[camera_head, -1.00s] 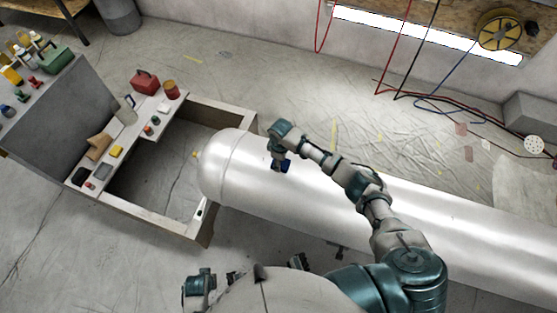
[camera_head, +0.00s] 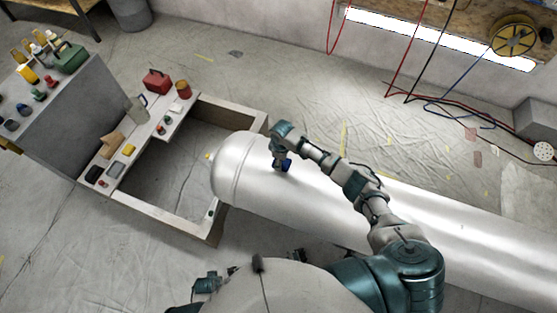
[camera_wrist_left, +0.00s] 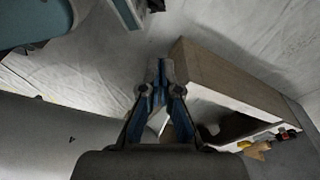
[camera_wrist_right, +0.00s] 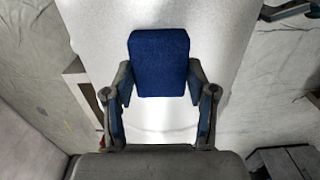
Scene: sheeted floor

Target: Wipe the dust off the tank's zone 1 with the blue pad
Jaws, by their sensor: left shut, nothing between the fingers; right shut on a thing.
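The tank (camera_head: 330,205) is a long white cylinder lying from the middle to the lower right in the head view. My right gripper (camera_head: 283,163) is over the tank near its rounded left end, shut on the blue pad (camera_wrist_right: 159,63). The pad is at the tank's upper surface; I cannot tell whether it touches. In the right wrist view the tank (camera_wrist_right: 90,25) fills the background behind the pad. No zone marking or dust is clear to me. My left gripper (camera_wrist_left: 158,68) is shut and empty; its wrist view shows floor and a frame edge.
Hoses (camera_head: 440,105) hang at the back right. The floor behind the tank is mostly clear.

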